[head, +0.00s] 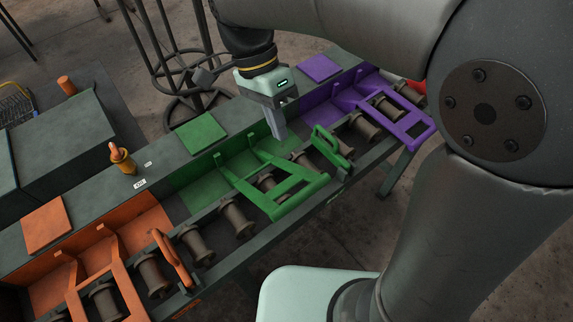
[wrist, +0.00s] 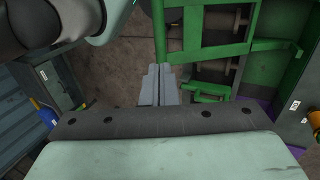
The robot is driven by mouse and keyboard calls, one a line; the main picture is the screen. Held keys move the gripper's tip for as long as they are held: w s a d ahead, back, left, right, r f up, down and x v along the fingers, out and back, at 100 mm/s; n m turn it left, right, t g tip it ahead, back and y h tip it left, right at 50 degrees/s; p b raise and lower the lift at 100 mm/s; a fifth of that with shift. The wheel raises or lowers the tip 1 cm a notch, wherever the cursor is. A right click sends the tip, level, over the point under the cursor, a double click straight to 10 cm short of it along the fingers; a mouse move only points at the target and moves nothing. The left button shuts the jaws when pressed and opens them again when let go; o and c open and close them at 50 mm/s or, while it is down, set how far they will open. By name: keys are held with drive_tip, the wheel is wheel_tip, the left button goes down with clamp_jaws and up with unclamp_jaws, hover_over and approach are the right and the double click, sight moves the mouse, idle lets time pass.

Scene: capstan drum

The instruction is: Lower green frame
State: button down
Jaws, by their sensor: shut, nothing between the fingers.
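The green frame (head: 289,198) reaches from its two hinge brackets at the back of the green bay out over the dark rollers toward the front rail. It looks low and nearly level, but I cannot tell whether it rests on anything. In the wrist view the green frame (wrist: 208,54) shows beyond and to the right of the fingertips. My gripper (head: 279,134) is shut and empty, pointing down above the back part of the green bay. In the wrist view my gripper (wrist: 158,70) has its fingers together beside a green bar; I cannot tell whether they touch it.
A green handle (head: 331,145) stands upright at the front rail, right of the frame. An orange frame (head: 100,277) lies to the left and a purple frame (head: 397,110) to the right. A small orange-topped post (head: 122,160) stands on the bench top. A wire stand (head: 185,65) is behind.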

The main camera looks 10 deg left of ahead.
sight(299, 193)
idle(0.3)
drive_tip(key=p+x, duration=0.1)
drive_tip(key=x, duration=1.1)
drive_tip(key=shift+s+f+p, duration=0.15)
drive_tip(key=shift+f+p, duration=0.15)
drive_tip(key=shift+s+d+f, duration=0.15)
drive_tip(key=shift+d+f, duration=0.05)
drive_tip(key=shift+f, duration=0.35)
